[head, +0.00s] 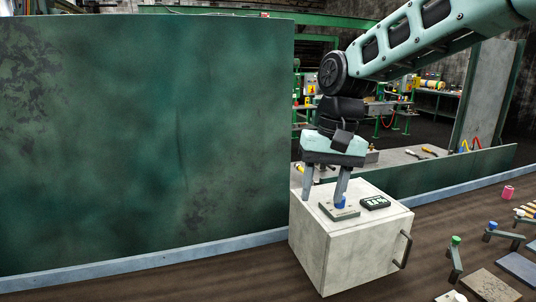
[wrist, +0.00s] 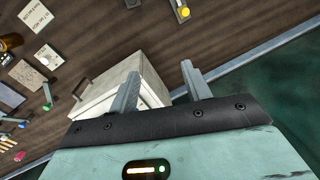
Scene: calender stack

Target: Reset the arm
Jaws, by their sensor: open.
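My arm reaches in from the upper right of the head view and bends down over a pale box (head: 345,255) with a dark handle on its front. My gripper (head: 324,196) points down at the top of this box, with its two fingers apart. One finger stands in front of or beside a small blue piece (head: 340,204) on a flat plate; I cannot tell whether they touch. In the wrist view my gripper (wrist: 160,76) shows its fingers spread with nothing held between them. The pale box (wrist: 152,88) lies partly hidden behind the left finger.
A black device with a display (head: 375,203) lies on the box top. A large green panel (head: 150,140) stands to the left. Levers with green (head: 455,241) and blue (head: 491,227) knobs, flat plates and a pink cylinder (head: 507,192) are on the brown surface at right.

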